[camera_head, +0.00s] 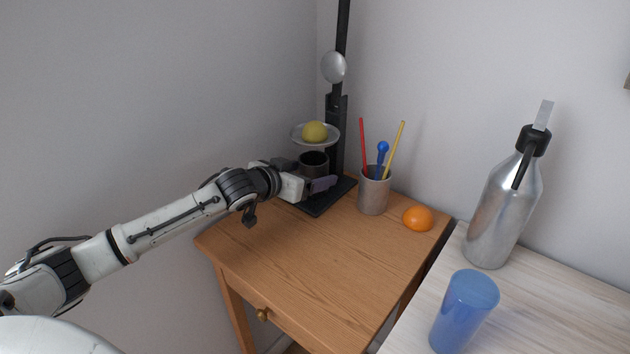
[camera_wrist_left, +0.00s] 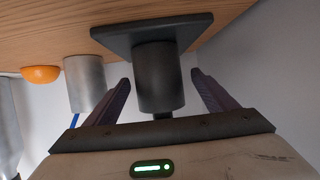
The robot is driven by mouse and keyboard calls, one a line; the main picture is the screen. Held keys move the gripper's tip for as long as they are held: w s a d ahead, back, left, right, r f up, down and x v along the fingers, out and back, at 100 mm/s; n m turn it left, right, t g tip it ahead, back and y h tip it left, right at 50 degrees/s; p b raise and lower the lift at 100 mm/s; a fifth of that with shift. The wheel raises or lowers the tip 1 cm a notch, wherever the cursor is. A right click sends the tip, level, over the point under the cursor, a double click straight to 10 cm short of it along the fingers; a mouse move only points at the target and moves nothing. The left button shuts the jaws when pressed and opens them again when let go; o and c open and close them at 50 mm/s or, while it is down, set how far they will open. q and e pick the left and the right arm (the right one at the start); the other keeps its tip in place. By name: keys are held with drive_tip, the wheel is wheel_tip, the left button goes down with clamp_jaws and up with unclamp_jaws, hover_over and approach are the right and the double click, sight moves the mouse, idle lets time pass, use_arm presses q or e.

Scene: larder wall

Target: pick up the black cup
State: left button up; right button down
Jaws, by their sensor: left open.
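The black cup (camera_head: 313,159) stands upright on a flat black base plate (camera_head: 322,204), under a small raised dish holding a yellow fruit. My left gripper (camera_head: 318,184) is at the cup, hiding its lower part in the head view. The left wrist view appears upside down. There, the open fingers of the left gripper (camera_wrist_left: 161,78) are on either side of the black cup (camera_wrist_left: 158,70), with visible gaps between finger and cup. I cannot tell how deep the cup sits between them. My right gripper is not in view.
The raised dish (camera_head: 299,136) and black post (camera_head: 341,60) are close above and behind the cup. A grey pen holder (camera_head: 373,195) and an orange (camera_head: 418,218) stand to the right on the wooden table (camera_head: 300,265). A metal bottle (camera_head: 500,210) and blue cup (camera_head: 463,310) are farther right.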

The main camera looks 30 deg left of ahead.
use_arm(q)
drive_tip(key=b+x, duration=0.4)
drive_tip(key=x, duration=0.1)
drive_tip(key=shift+s+f, duration=0.1)
drive_tip(key=shift+f, duration=0.25)
drive_tip(key=shift+w+b, duration=0.4)
drive_tip(key=shift+c, duration=0.5)
drive_tip(key=c, duration=1.1)
drive_tip(key=shift+c, duration=0.9)
drive_tip(key=shift+r, duration=0.1)
